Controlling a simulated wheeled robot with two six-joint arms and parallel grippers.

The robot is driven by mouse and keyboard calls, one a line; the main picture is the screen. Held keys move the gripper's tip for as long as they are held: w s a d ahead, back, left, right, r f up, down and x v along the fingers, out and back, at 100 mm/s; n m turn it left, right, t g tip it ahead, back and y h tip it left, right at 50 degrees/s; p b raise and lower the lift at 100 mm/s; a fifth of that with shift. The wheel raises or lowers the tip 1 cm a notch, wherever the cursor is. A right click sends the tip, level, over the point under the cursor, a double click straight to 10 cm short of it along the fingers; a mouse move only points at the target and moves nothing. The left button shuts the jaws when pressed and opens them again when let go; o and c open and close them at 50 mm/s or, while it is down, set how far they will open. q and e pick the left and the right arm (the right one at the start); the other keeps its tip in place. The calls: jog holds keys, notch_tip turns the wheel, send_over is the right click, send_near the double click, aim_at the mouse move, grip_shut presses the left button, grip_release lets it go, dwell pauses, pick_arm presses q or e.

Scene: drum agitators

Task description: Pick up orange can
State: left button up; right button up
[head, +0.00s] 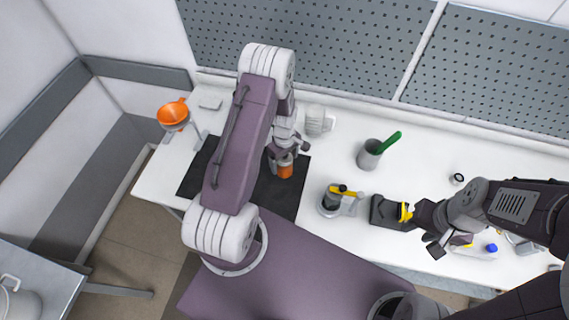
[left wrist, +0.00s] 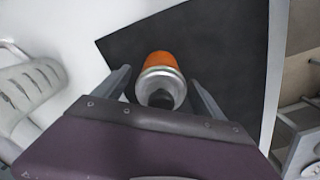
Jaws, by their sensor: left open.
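The orange can (head: 286,170) stands on the black mat (head: 190,184), with its upper part partly hidden by my left gripper (head: 284,153). In the left wrist view the orange can (left wrist: 161,62) has a silver top with a dark centre. It lies between the two spread fingers of my left gripper (left wrist: 160,77), with visible space on both sides. The left gripper is open and holds nothing. My right gripper (head: 433,232) is over the right part of the table; its jaw state is unclear.
An orange funnel (head: 173,112) on a stand is at the far left. A grey cup with a green handle (head: 370,153), a small device with a yellow lever (head: 333,202) and a dark block (head: 388,212) stand right of the mat. A perforated wall (head: 310,40) bounds the back.

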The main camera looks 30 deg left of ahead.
pick_arm(q)
notch_tip(320, 180, down, 2)
jog(key=shift+s+f, duration=0.1)
jog(key=shift+s, duration=0.05)
jog(key=shift+f, duration=0.2)
jog(key=shift+w+f, duration=0.1)
jog(key=shift+w, duration=0.1)
pick_arm(e)
jog(key=shift+r, duration=0.6)
pick_arm(q)
jog(key=shift+s, duration=0.1)
jog(key=c, duration=1.4)
jog(key=shift+c, duration=1.2)
pick_arm(e)
jog(key=shift+f, duration=0.1)
